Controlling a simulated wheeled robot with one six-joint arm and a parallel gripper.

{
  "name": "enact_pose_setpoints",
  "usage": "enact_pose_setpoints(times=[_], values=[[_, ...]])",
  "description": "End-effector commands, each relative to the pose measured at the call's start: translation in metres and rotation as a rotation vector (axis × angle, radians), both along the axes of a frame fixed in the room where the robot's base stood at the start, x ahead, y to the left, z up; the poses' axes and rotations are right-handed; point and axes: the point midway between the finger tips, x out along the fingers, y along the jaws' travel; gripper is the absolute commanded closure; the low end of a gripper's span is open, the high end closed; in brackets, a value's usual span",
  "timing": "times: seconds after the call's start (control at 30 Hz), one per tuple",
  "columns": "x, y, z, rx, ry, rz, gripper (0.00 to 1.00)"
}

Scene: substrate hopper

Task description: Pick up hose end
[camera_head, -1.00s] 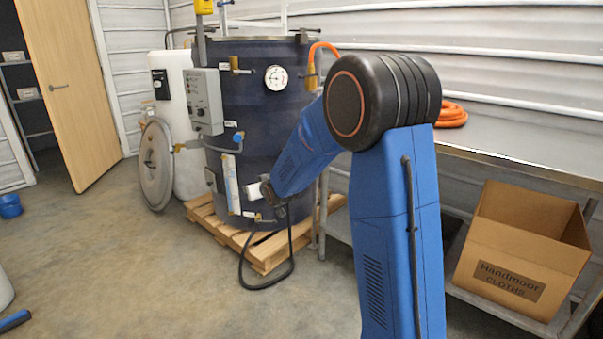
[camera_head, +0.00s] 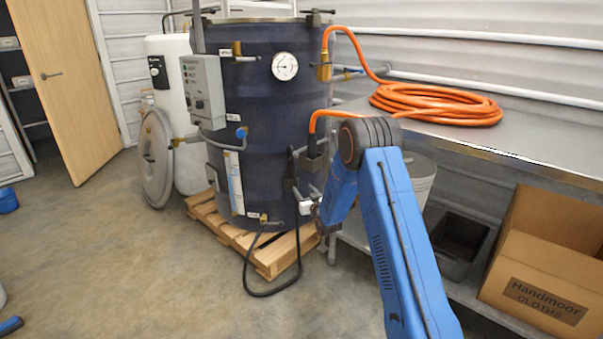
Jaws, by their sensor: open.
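An orange hose (camera_head: 430,98) lies coiled on the metal bench. One length runs to a brass fitting (camera_head: 324,65) at the upper right of the dark tank (camera_head: 265,110). Another length passes behind my arm and bends down to a hose end (camera_head: 312,145) with a dark fitting, which sits at a dark bracket on the tank's right side. My gripper (camera_head: 310,208) is small in view, below the hose end and close to the tank's lower right side. It is open and apart from the hose; its fingertips are hard to make out.
The tank stands on a wooden pallet (camera_head: 275,255), with a black cable looping to the floor. The metal bench (camera_head: 480,145) is at the right, with a cardboard box (camera_head: 540,285), a grey bin (camera_head: 455,245) and a bucket (camera_head: 418,180) below. The floor at left is mostly clear.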

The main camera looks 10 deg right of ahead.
Motion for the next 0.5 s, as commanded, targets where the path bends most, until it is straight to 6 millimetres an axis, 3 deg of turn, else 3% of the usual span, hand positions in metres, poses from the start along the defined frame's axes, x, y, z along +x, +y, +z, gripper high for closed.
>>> enact_pose_setpoints(times=[0.17, 0.5], values=[[0.013, 0.003, -0.002, 0.001, -0.007, 0.002, 0.50], [0.071, 0.012, -0.003, 0.001, -0.005, 0.002, 0.50]])
